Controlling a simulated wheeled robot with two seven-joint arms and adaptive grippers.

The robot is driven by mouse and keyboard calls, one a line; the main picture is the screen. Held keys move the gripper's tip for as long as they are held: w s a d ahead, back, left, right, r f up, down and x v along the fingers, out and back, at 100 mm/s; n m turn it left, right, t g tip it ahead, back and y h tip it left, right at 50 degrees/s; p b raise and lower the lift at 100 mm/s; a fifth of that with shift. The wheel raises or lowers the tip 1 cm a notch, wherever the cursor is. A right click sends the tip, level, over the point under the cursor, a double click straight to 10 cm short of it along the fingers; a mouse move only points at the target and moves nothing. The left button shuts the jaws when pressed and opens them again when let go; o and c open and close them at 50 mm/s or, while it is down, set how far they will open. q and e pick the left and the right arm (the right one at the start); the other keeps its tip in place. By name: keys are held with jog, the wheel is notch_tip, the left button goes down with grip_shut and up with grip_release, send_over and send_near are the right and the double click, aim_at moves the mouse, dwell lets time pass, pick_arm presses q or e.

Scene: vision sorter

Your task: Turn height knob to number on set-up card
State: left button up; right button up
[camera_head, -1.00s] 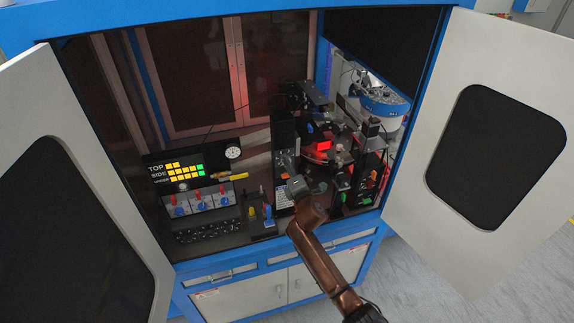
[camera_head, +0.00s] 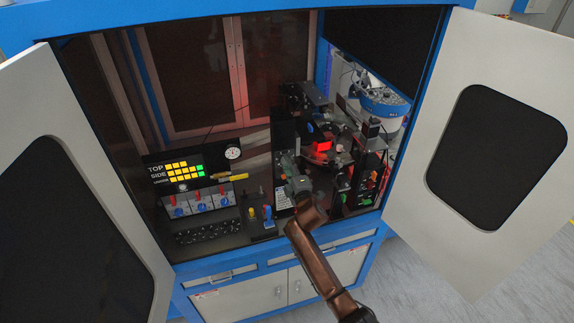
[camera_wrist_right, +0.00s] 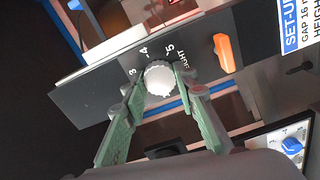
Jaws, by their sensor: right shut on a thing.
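The white round height knob (camera_wrist_right: 159,79) sits on a dark panel (camera_wrist_right: 90,97) in the right wrist view. The printed numbers 3, 4 and 5 curve beside it, with part of the word HEIGHT. My right gripper (camera_wrist_right: 160,88) is shut on the knob, one green finger at each side. In the head view my right gripper (camera_head: 289,162) reaches the dark upright panel inside the cabinet; the knob is hidden there. The set-up card (camera_wrist_right: 290,28) is cut off at the wrist view's right edge; "GAP 16" shows, but its height number does not. My left gripper is not in view.
An orange handle (camera_wrist_right: 227,53) is close to the knob. A blue knob (camera_wrist_right: 291,145) is at lower right in the wrist view. In the head view, a lit display (camera_head: 177,171), switch boxes (camera_head: 201,202) and small levers (camera_head: 267,214) stand left of my arm. Open cabinet doors (camera_head: 415,205) flank the opening.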

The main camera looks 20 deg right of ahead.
jog(key=o, duration=1.2)
jog(key=shift+c, duration=0.2)
jog(key=s, duration=1.2)
jog(key=shift+d, duration=0.25)
